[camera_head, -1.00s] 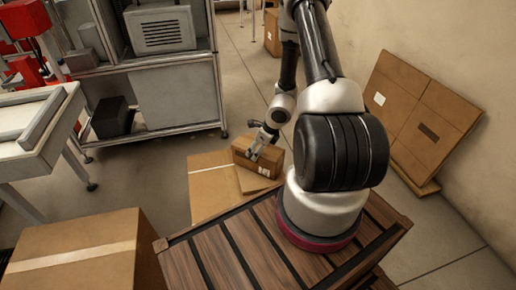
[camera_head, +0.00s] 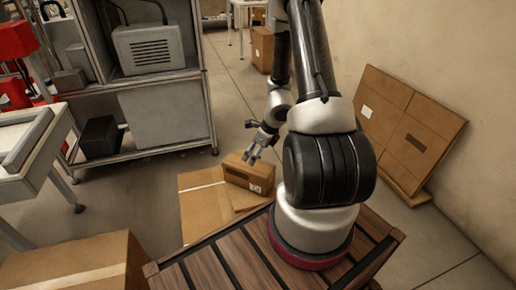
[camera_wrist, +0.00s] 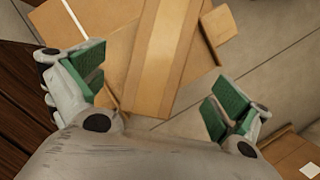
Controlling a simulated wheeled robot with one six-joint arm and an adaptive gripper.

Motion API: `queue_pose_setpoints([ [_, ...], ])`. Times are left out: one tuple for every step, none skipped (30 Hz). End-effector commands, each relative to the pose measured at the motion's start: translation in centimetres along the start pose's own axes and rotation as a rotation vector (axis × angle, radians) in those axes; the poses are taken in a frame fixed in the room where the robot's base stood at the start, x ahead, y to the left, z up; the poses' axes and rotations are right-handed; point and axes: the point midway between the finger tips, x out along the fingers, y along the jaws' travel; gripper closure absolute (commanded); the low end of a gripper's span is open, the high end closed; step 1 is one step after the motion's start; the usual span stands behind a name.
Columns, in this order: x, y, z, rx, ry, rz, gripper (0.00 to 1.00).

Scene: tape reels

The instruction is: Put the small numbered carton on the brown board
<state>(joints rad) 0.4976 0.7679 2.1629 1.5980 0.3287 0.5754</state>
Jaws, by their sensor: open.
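The small carton (camera_head: 249,175) stands upright on brown cardboard, with a pale printed label on its front; any number is too small to read. The brown board (camera_head: 203,207) looks like a flat cardboard sheet with a pale tape strip, and it shows under and left of the carton. In the wrist view the carton (camera_wrist: 165,48) lies below and between the fingers, with the board (camera_wrist: 108,62) beside it. My gripper (camera_head: 257,153) is just above the carton's top. In the wrist view my gripper (camera_wrist: 158,93) is open, its green pads apart and holding nothing.
My wooden slatted base is in front. A large taped carton (camera_head: 75,262) stands at lower left. A grey metal cabinet (camera_head: 165,105) and a white table (camera_head: 25,150) are at left. Flattened cardboard (camera_head: 405,130) leans on the right wall. Floor is clear behind the small carton.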

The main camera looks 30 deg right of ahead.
Motion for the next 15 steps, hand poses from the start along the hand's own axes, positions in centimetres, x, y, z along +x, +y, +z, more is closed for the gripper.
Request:
queue_pose_setpoints([
  [-0.9,-0.1,0.1,-0.002,-0.002,-0.002,0.0],
  [-1.4,-0.1,0.1,-0.002,-0.002,-0.003,0.0],
  [-1.9,0.0,0.1,-0.002,-0.001,-0.001,0.0],
  [-2.2,0.0,0.0,-0.001,-0.001,-0.001,0.0],
  [-2.4,0.0,0.0,-0.001,-0.001,-0.001,0.0],
  [-2.8,0.0,0.1,-0.005,-0.002,-0.001,0.0],
  [-3.1,0.0,0.3,-0.015,-0.004,-0.001,0.0],
  [-3.5,0.1,0.6,-0.033,-0.01,-0.001,0.0],
  [-4.3,0.2,1.2,-0.074,-0.02,-0.001,0.0],
  [-5.0,0.3,1.9,-0.118,-0.032,0.0,0.0],
  [-6.0,0.6,2.6,-0.173,-0.045,0.001,0.0],
  [-7.5,1.1,3.9,-0.266,-0.066,0.003,0.0],
  [-8.8,1.6,4.9,-0.348,-0.083,0.004,0.0],
  [-10.2,2.2,5.9,-0.439,-0.101,0.006,0.0],
  [-12.3,3.2,7.1,-0.57,-0.122,0.008,0.0],
])
